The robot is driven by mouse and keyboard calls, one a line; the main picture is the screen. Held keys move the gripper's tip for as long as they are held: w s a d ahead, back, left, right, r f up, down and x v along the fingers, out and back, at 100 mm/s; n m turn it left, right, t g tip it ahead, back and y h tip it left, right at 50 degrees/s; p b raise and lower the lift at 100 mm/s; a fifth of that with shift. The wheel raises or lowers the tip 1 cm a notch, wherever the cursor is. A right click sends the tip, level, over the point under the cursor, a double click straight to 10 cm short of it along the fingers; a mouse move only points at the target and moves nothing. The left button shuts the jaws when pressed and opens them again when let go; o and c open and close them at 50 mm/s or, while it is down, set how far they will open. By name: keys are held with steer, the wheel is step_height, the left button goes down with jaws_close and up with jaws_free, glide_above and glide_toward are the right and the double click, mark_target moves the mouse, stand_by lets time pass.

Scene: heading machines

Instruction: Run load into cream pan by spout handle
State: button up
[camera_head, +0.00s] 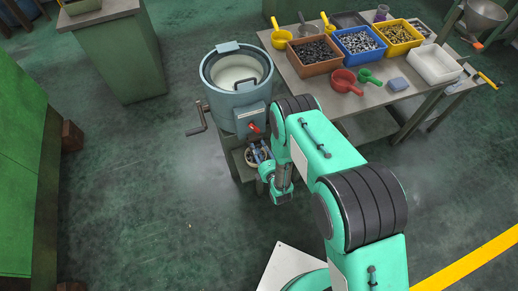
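A grey-blue round machine (211,88) stands left of the table, with a pale load (236,76) in its open tub. A crank (196,123) sticks out on its left side. A small red handle (254,128) is low on its front, seemingly the spout handle. Below it, a cream pan (249,162) sits on a low stand, partly covered by my gripper. My gripper (258,151) is just below the red handle, in front of or over the pan. Its fingers are too small to tell open from shut, and I cannot tell whether it touches anything. The spout mouth is not clearly visible.
The table (385,97) at right holds a brown bin (314,60), a blue bin (358,44), a yellow bin (398,38), a white tray (433,65) and a red scoop (345,80). Green cabinets (25,165) stand at left. The floor between is clear.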

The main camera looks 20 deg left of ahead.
mark_target(255, 140)
jaws_close()
steer(key=shift+r+b+x, duration=0.15)
steer(key=shift+b+x, duration=0.3)
steer(key=shift+x, duration=0.5)
steer(key=shift+r+b+x, duration=0.2)
steer(key=shift+b+x, duration=0.2)
steer(key=shift+x, duration=0.55)
steer(key=shift+w+a+r, duration=0.2)
jaws_free()
steer(key=shift+f, duration=0.1)
steer(key=v, duration=0.8)
